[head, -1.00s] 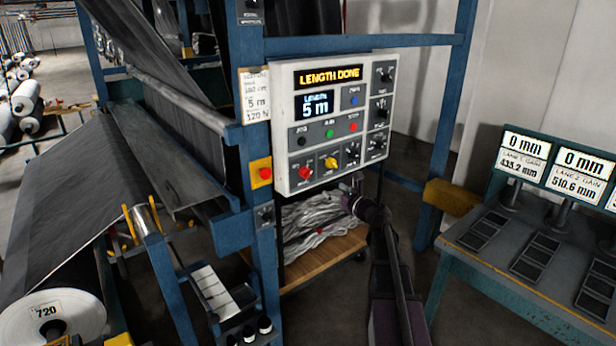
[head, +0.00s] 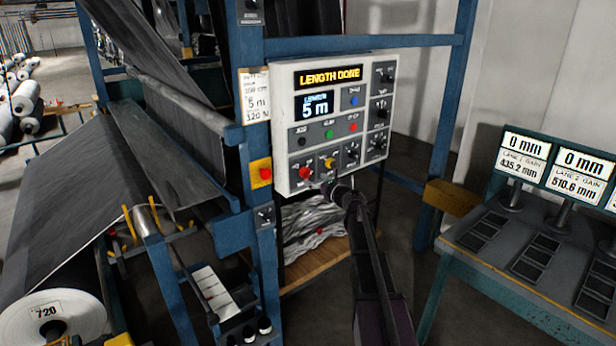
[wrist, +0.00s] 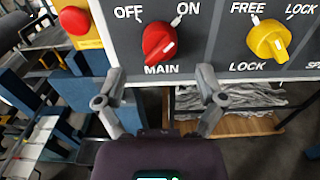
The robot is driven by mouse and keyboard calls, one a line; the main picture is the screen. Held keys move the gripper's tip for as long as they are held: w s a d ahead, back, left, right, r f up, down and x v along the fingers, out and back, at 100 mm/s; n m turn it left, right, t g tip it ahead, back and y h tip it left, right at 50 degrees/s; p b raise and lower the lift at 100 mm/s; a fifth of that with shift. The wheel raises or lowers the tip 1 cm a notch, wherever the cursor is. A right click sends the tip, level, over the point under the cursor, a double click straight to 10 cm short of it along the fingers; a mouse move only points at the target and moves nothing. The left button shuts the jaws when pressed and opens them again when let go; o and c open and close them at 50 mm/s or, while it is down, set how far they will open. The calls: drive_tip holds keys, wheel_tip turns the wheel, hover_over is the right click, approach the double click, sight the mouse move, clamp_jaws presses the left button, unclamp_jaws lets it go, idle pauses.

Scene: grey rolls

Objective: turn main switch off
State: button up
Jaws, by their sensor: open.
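The main switch is a red rotary knob (wrist: 159,41) labelled MAIN, with OFF at upper left and ON at upper right. Its pale pointer mark appears turned toward ON. In the head view the red knob (head: 305,172) sits at the lower left of the white control panel (head: 283,122). My gripper (wrist: 160,82) is open and empty, just below the knob, with its fingers on either side and apart from it. In the head view my gripper (head: 328,186) is at the panel's lower edge, right of and below the knob.
A yellow knob (wrist: 268,40) marked FREE and LOCK is right of the main switch. A red button on a yellow box (wrist: 74,20) is at the left. The panel display (head: 329,76) reads LENGTH DONE. A bench with gauges (head: 525,150) stands at the right.

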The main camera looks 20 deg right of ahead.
sight(309, 176)
drive_tip(key=shift+x, duration=2.15)
drive_tip(key=c, duration=1.2)
